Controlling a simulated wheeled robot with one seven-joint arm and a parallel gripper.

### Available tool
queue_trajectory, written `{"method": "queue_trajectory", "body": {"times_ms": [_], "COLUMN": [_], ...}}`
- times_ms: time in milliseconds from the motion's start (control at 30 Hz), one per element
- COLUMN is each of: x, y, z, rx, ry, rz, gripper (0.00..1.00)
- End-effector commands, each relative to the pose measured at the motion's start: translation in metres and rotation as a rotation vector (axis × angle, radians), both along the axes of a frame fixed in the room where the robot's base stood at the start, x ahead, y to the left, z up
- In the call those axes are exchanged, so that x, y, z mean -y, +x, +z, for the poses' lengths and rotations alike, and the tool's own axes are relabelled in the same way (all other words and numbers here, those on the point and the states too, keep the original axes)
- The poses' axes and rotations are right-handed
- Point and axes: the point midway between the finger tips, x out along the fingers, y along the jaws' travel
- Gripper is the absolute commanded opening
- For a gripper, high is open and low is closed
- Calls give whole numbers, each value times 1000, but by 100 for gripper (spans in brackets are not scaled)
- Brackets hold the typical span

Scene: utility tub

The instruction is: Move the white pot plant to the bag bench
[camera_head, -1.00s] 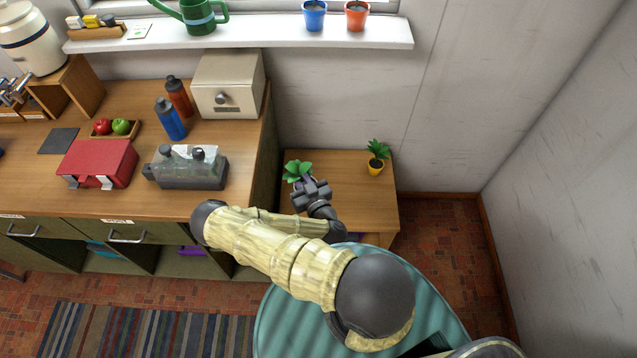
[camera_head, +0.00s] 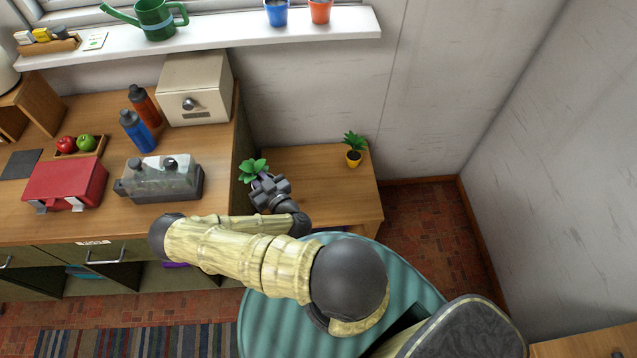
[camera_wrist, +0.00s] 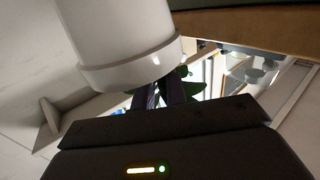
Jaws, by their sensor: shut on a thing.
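The plant's green leaves (camera_head: 252,170) show in the head view near the right end of the long counter, over the left part of a low wooden table (camera_head: 300,165). My gripper (camera_head: 262,182) is at the leaves and hides the pot there. In the wrist view a white pot (camera_wrist: 120,40) with a thick rim fills the upper left, with green leaves (camera_wrist: 186,82) past the rim. My gripper's fingers (camera_wrist: 160,93) are shut on the white pot plant. I cannot tell which surface is the bag bench.
The counter (camera_head: 95,215) at left holds a cream box (camera_head: 195,88), bottles, a grey caddy (camera_head: 160,180) and a red box (camera_head: 65,184). A wooden surface (camera_head: 590,342) shows at the bottom right. Floor right of the table is clear.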

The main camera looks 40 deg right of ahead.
Motion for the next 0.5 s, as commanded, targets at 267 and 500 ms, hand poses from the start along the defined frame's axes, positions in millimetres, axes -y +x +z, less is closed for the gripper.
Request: {"method": "queue_trajectory", "body": {"times_ms": [267, 500], "x": [8, 21], "y": [30, 55], "z": [-27, -42], "rx": [7, 7], "ry": [4, 5], "rz": [-109, -219], "gripper": [0, 0]}}
